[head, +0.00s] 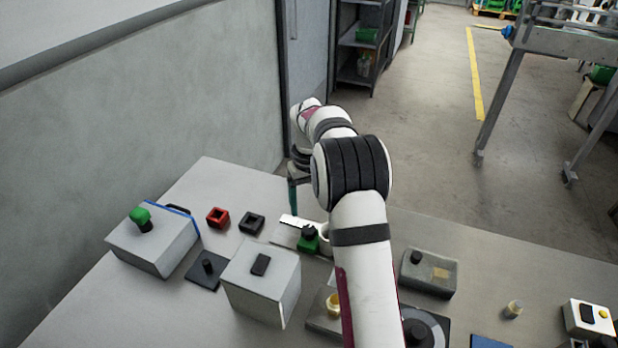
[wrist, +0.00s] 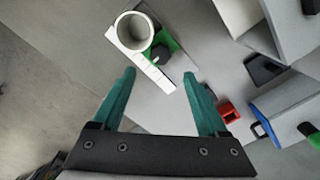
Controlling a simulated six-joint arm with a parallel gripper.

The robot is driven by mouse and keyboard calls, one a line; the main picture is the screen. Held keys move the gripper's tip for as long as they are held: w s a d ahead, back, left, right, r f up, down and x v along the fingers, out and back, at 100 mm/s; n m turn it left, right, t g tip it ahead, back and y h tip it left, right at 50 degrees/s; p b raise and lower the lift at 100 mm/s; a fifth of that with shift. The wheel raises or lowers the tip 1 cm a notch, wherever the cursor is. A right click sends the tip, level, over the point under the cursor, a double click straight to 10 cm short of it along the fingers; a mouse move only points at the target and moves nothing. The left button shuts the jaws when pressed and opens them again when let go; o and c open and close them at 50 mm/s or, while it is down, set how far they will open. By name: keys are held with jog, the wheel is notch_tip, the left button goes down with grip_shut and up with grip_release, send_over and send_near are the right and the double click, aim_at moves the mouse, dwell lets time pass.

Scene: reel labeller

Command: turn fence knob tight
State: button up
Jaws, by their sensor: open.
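The fence is a green block (head: 308,245) with a black knob (head: 309,232) on top, beside a white strip (head: 293,221) on a light plate. In the wrist view the black knob (wrist: 160,54) shows just beyond the fingertips, roughly midway between them, with the green block (wrist: 178,58) around it. A white hollow cylinder (wrist: 134,31) stands next to it; in the head view my arm partly hides it. My gripper (wrist: 159,74) has teal fingers apart and nothing between them. In the head view its fingers (head: 293,205) hang behind the strip, apart from the knob.
A red square holder (head: 217,217) and a black one (head: 251,222) stand to the left. Grey boxes (head: 262,282) and a box with a green button (head: 140,215) are nearer left. A grey block with a black knob (head: 428,275) stands right of my arm.

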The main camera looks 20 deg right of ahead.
aim_at(308, 228)
jog(key=shift+n, duration=0.5)
notch_tip(308, 228, down, 9)
jog(key=shift+r, duration=0.15)
jog(key=n, duration=0.2)
jog(key=shift+n, duration=0.3)
jog(key=n, duration=0.5)
jog(key=shift+r, duration=0.1)
jog(key=shift+r+n, duration=0.25)
jog(key=shift+n, duration=0.95)
notch_tip(308, 228, up, 16)
jog(key=m, duration=1)
jog(key=shift+f, duration=0.25)
jog(key=shift+s, duration=0.1)
